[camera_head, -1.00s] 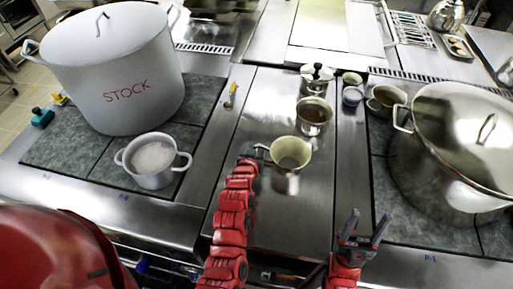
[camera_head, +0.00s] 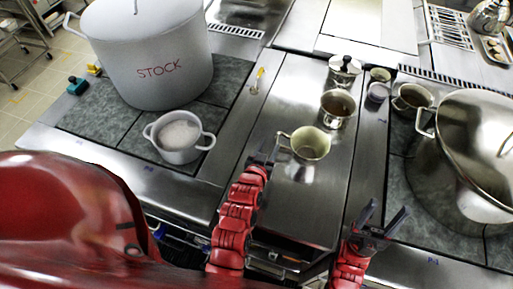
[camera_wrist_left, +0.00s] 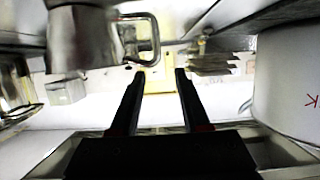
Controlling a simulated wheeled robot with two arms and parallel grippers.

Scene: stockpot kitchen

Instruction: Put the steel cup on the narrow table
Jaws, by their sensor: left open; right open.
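A steel cup (camera_head: 310,146) with a side handle stands on the steel counter (camera_head: 300,210) between the two dark hobs, its handle toward the left. My left gripper (camera_head: 266,150) is open and empty, low beside the handle and apart from the cup body. In the left wrist view the cup (camera_wrist_left: 82,40) shows upside down at upper left. Its handle is just left of the open fingers (camera_wrist_left: 155,78), with nothing between them. My right gripper (camera_head: 382,220) is open and empty, over the counter's right edge. I cannot tell which surface is the narrow table.
A second metal cup (camera_head: 338,108) with brown contents and a lidded pot (camera_head: 346,70) stand behind the cup. A large stock pot (camera_head: 150,55) and a small white pot (camera_head: 180,138) are left. A big lidded pot (camera_head: 470,150) is right. Counter in front is clear.

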